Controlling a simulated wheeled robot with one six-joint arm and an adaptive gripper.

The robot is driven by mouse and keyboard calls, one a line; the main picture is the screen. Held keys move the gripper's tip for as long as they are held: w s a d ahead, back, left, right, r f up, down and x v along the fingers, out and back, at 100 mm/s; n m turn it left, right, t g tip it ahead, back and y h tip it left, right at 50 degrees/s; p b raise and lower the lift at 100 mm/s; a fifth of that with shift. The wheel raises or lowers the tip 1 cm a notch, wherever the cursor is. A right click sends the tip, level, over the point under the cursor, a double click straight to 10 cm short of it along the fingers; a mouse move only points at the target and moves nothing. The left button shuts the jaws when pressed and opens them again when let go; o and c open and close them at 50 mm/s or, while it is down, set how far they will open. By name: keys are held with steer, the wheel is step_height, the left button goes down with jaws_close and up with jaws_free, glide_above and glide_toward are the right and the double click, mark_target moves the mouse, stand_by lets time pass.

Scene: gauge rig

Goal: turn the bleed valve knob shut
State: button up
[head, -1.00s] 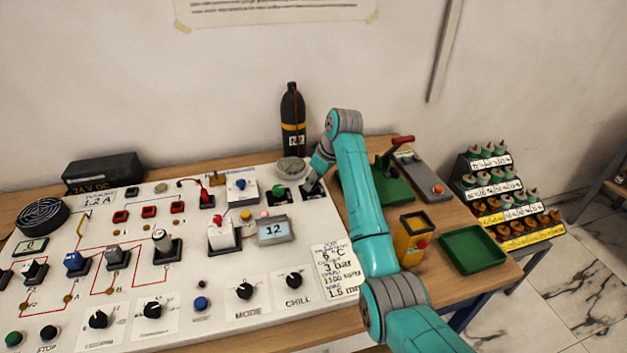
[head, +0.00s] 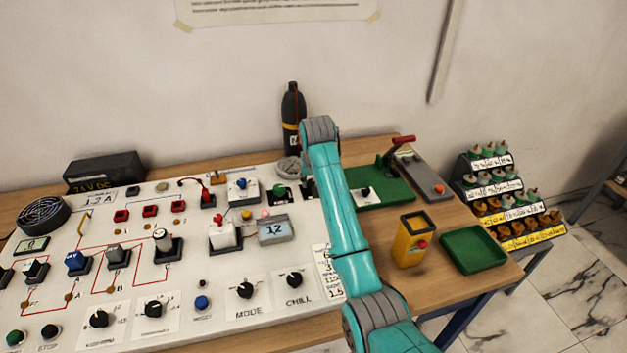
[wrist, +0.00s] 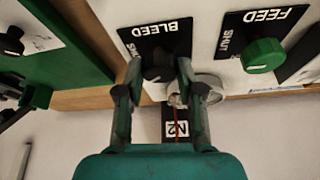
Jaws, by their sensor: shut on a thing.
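The bleed valve knob (wrist: 158,74) is dark and sits on a black plate marked BLEED and SHUT (wrist: 137,42) in the wrist view. My gripper (wrist: 159,66) has one finger on each side of the knob and is shut on it. The fingers partly cover the knob, and I cannot make out its pointer. In the head view my arm hides most of the bleed plate and the knob.
The green feed knob (wrist: 263,55) is beside the bleed plate; it also shows in the head view (head: 280,190). A black N2 bottle (head: 292,108) stands behind the panel. A yellow box (head: 411,240) and a green tray (head: 474,249) are at right.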

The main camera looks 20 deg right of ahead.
steer(key=m+h, duration=0.1)
steer(key=m, duration=0.2)
steer(key=shift+a+m+g, duration=0.1)
steer(key=shift+m+g, duration=0.2)
steer(key=shift+m, duration=0.1)
steer(key=shift+w+m+g+h, duration=0.1)
steer(key=shift+m+g+h, duration=0.5)
steer(key=shift+m, duration=1.1)
steer(key=shift+h, duration=0.3)
steer(key=o, duration=1.2)
steer(key=shift+c, duration=0.2)
steer(key=shift+r, duration=0.1)
steer(key=v, duration=0.7)
steer(key=shift+r, duration=0.15)
